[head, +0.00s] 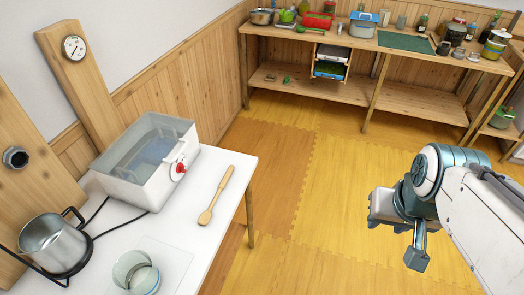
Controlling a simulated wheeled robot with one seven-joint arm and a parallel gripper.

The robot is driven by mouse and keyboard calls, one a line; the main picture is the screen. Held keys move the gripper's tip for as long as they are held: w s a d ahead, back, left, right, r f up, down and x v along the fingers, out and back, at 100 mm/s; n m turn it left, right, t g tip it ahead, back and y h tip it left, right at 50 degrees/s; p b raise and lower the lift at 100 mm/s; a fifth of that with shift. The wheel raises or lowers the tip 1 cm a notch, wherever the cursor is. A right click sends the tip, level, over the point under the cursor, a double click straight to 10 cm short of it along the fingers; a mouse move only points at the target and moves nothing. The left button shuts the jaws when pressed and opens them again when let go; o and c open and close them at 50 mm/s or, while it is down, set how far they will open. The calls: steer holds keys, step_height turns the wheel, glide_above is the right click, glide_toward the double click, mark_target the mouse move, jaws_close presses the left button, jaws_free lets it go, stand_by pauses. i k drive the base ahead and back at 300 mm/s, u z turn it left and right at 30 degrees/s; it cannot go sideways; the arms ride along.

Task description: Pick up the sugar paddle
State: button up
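The sugar paddle is a wooden, spatula-like paddle (217,194) lying flat on the white table (190,230), near its right edge. Its wider end points toward me and its handle points away. Nothing covers it. My gripper (416,256) is at the right of the head view, over the floor, well to the right of the table and apart from the paddle. I cannot make out both fingers clearly, so its opening is unclear. I see nothing held in it.
A white tapped tank (122,176) with a red knob stands left of the paddle. A metal pot (55,243) and a glass jar (135,272) stand nearer. A loaded wooden workbench (300,89) lines the back wall. The yellow mat floor (335,190) between is clear.

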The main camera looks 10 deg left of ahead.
mark_target(205, 218)
steer(key=z, duration=0.15)
steer(key=i, duration=0.65)
steer(key=u, duration=0.75)
steer(key=i, duration=0.6)
steer(key=u, duration=0.6)
